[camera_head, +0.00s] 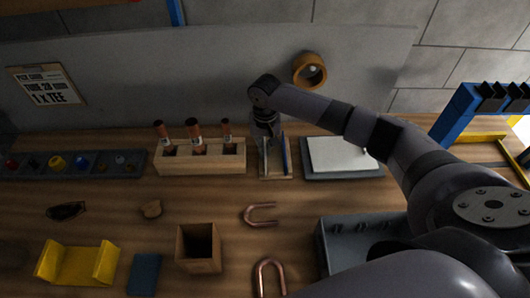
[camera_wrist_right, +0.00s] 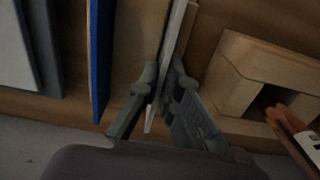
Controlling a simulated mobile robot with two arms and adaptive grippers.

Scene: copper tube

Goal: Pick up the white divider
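The white divider (camera_head: 265,158) stands in a small wooden holder (camera_head: 276,178), beside a blue divider (camera_head: 285,158). My right gripper (camera_head: 269,138) reaches down over the holder from above. In the right wrist view, the white divider (camera_wrist_right: 177,35) runs as a thin pale strip between the fingers of my right gripper (camera_wrist_right: 165,78). Both fingers close in on the strip and appear to touch it. The blue divider (camera_wrist_right: 101,60) is to the left, apart from the fingers. My left gripper is not in view.
A grey tray with a white sheet (camera_head: 340,154) lies to the right. Copper bends (camera_head: 262,215), an open wooden box (camera_head: 198,250) and a yellow bracket (camera_head: 77,264) are in front.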

